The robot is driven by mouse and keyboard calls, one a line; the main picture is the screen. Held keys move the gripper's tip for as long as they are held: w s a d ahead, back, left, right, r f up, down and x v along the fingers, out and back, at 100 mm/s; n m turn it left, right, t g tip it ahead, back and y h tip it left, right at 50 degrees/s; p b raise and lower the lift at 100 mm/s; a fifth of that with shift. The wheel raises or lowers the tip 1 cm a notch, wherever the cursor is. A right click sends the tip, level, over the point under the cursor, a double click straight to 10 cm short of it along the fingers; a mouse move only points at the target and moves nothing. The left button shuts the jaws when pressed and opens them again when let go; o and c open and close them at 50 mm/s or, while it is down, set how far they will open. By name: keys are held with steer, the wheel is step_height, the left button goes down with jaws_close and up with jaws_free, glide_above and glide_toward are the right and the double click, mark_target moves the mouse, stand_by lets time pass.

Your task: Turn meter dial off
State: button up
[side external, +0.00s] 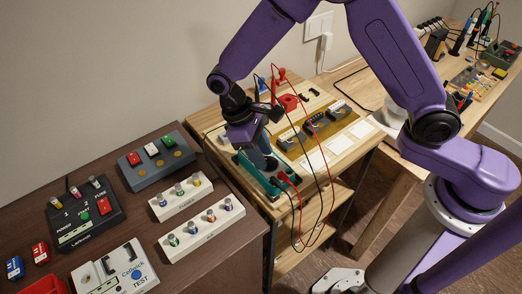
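The meter (250,170) is a teal-cased device lying on the small light wooden table. Red and black leads run up from it. My gripper (264,163) points down over the meter, with its fingertips at or just above its face. The gripper hides the dial and most of the meter's front. I cannot tell whether the fingers touch the dial, or whether they are open or shut.
Several dark blocks (310,128) and white cards (340,144) lie right of the meter. The loose red lead (331,175) arches there. A dark table (210,262) at left holds switch boxes (157,158) and two white racks (203,229). A tool bench (400,170) stands behind right.

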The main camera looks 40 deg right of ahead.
jaws_close()
steer(key=shift+d+m, duration=0.1)
steer(key=shift+m, duration=0.6)
steer(key=shift+w+d+m+g+y, duration=0.15)
steer(key=shift+m+y, duration=0.2)
steer(key=shift+m, duration=0.25)
steer(key=shift+d+m+g+y, duration=0.15)
steer(key=shift+m+y, duration=0.2)
steer(key=shift+m, duration=0.25)
steer(key=shift+d+m+y, duration=0.1)
steer(key=shift+m+y, duration=0.5)
steer(key=shift+m, duration=0.9)
jaws_free()
